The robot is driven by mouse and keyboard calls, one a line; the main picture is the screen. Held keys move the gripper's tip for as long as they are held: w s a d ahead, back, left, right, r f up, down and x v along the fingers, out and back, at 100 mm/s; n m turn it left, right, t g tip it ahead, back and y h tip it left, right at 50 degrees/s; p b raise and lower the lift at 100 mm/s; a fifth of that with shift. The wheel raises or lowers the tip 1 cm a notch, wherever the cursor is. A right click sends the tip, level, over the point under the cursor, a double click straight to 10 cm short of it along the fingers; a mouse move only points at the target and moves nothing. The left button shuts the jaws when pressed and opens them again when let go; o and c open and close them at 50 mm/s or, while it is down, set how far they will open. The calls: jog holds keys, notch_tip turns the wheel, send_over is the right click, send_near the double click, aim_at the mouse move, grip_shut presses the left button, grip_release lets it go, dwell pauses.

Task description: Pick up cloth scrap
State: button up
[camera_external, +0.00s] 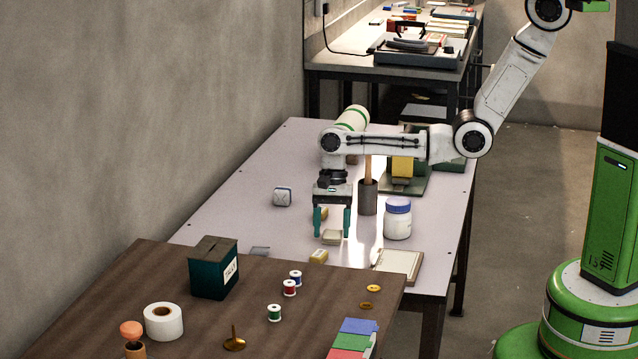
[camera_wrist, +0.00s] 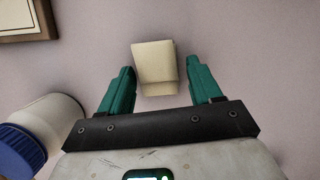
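A small beige folded piece, which looks like the cloth scrap (camera_external: 332,238), lies on the pale table below my gripper (camera_external: 332,222). In the wrist view the beige piece (camera_wrist: 154,62) shows between and slightly beyond the two green fingertips, with a fold line across its near part. My gripper points down and is open, with a finger to either side of the piece. Gaps show between the fingers and the piece in the wrist view. The exact height of the fingertips above the table is hard to tell.
A white jar with a blue lid (camera_external: 397,218) stands close to the right of my gripper, with a dark cup (camera_external: 367,197) behind. Small yellowish blocks (camera_external: 318,256) lie nearby. A brown table (camera_external: 200,325) with spools stands in front.

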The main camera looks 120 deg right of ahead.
jog(key=c, duration=0.8)
